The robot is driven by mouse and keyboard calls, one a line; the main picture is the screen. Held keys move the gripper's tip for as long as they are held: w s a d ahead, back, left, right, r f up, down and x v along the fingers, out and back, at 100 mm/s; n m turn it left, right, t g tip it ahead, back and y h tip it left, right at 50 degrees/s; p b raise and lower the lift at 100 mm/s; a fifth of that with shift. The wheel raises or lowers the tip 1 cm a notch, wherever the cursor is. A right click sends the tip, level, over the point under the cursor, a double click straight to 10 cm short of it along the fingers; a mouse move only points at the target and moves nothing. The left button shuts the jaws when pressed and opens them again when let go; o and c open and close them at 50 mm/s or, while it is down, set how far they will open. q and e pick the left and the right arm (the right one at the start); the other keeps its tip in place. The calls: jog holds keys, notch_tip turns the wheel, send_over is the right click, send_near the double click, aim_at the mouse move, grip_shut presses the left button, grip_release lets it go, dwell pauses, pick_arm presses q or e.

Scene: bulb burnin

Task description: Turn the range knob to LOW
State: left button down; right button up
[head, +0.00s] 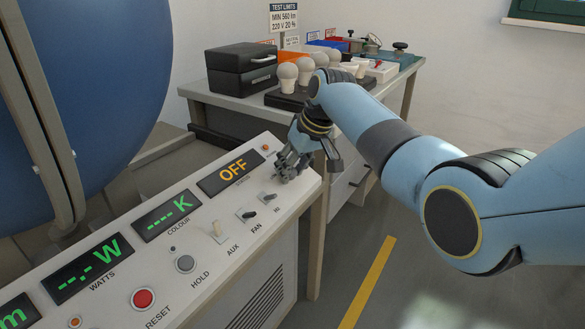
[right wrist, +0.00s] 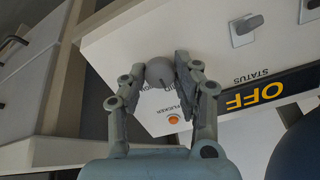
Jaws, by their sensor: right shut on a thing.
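The range knob (right wrist: 159,73) is a small round grey knob on the sloping white control panel (head: 215,205). In the right wrist view it sits between the two fingers of my right gripper (right wrist: 160,66), which is shut on it. A short dark mark shows on the knob, but I cannot read which setting it points to. In the head view my right gripper (head: 284,170) is down at the panel's far right end and hides the knob. The lettering beside the knob is partly covered. My left gripper is not in view.
The status display (head: 232,172) reads OFF, with an orange lamp (right wrist: 173,119) near it. Toggle switches (head: 246,215), a grey hold button (head: 185,264) and a red reset button (head: 143,299) line the panel. Behind, a bench holds pale bulbs (head: 287,76) and a black case (head: 241,68).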

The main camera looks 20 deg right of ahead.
grip_shut()
jog(key=shift+r+n+p, duration=0.15)
jog(key=shift+n+p, duration=1.5)
jog(key=shift+n, duration=0.35)
jog(key=n+p, duration=0.1)
jog(key=n, duration=0.1)
jog(key=shift+n, duration=0.3)
jog(key=shift+n+t+p, duration=0.3)
jog(key=shift+n+p, duration=0.2)
jog(key=shift+n, duration=1.1)
